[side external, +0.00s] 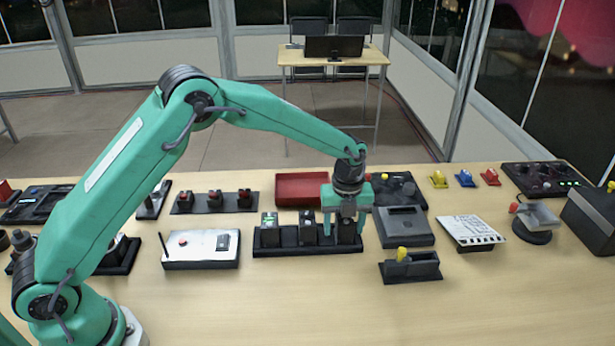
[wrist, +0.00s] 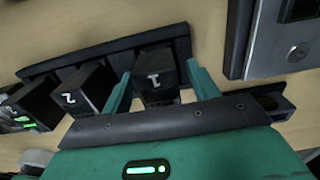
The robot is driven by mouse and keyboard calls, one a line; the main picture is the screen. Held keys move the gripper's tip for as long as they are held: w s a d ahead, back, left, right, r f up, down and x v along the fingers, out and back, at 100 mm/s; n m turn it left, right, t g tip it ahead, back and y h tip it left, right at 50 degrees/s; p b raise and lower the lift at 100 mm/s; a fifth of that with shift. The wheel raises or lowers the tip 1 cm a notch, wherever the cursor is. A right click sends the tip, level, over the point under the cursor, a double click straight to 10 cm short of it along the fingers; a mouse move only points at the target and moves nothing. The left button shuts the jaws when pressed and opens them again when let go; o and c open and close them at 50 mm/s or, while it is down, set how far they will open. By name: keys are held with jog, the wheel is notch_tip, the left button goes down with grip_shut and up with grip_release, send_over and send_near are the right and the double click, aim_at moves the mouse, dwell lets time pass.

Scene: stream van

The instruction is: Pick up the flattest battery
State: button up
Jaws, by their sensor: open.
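A black rack (side external: 262,251) on the table holds upright batteries in a row. The left battery (side external: 269,225) shows green lights on its face; in the wrist view this battery (wrist: 35,106) also has several lit green bars. The middle battery (side external: 307,228) is marked 2 in the wrist view (wrist: 76,88). The right battery (side external: 346,232) is marked 1 in the wrist view (wrist: 157,72); its charge lights are hidden there. My gripper (side external: 345,222) is open, with a finger on each side of the right battery. I cannot tell whether either finger touches it.
A grey box (side external: 404,228) stands close to the right of the rack. A black holder with a yellow knob (side external: 410,268) is in front of it. A red tray (side external: 302,188) lies behind the rack. A white box (side external: 202,250) stands to the left. The front table area is clear.

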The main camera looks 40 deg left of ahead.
jog(key=c, duration=1.3)
jog(key=shift+o, duration=0.2)
jog(key=shift+r, duration=0.2)
jog(key=shift+r, duration=0.5)
notch_tip(320, 180, up, 3)
jog(key=shift+s+d+r, duration=0.1)
jog(key=shift+d+r, duration=0.05)
jog(key=s+d+r, duration=0.6)
jog(key=s+d, duration=0.2)
jog(key=shift+r, duration=0.25)
